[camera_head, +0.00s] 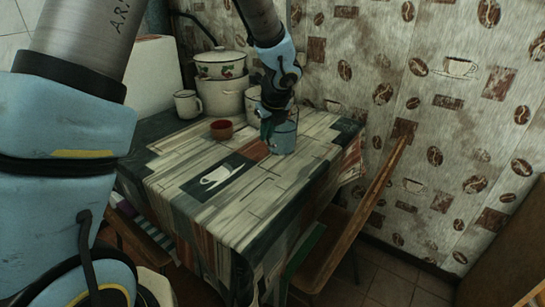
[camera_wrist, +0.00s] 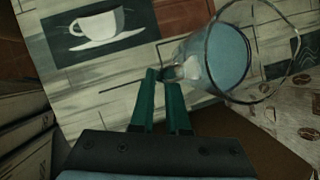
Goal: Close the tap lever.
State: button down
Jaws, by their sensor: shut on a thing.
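A clear glass vessel (camera_head: 281,139) with blue contents stands on the table near its right edge, below my gripper (camera_head: 272,112). In the wrist view the glass vessel (camera_wrist: 222,60) lies just right of and beyond my fingertips (camera_wrist: 161,74), its round rim toward the right. A small grey tap part (camera_wrist: 172,73) shows low on its side, right at the fingertips. My two green fingers are nearly together there, shut on this part. The fingers cover much of it, so I cannot tell lever from tap body or how far it is turned.
The table (camera_head: 190,170) holds a red bowl (camera_head: 222,129), a white mug (camera_head: 187,104) and stacked enamel pots (camera_head: 221,80) behind. A wooden chair (camera_head: 350,220) stands close at the right. The table's front half is clear.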

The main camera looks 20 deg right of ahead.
notch_tip(320, 180, down, 6)
dwell(0.5)
jog(key=shift+f, duration=0.1)
jog(key=shift+f+b, duration=0.15)
jog(key=shift+b, duration=0.15)
jog(key=c, duration=0.9)
grip_release()
jog(key=v, duration=1.2)
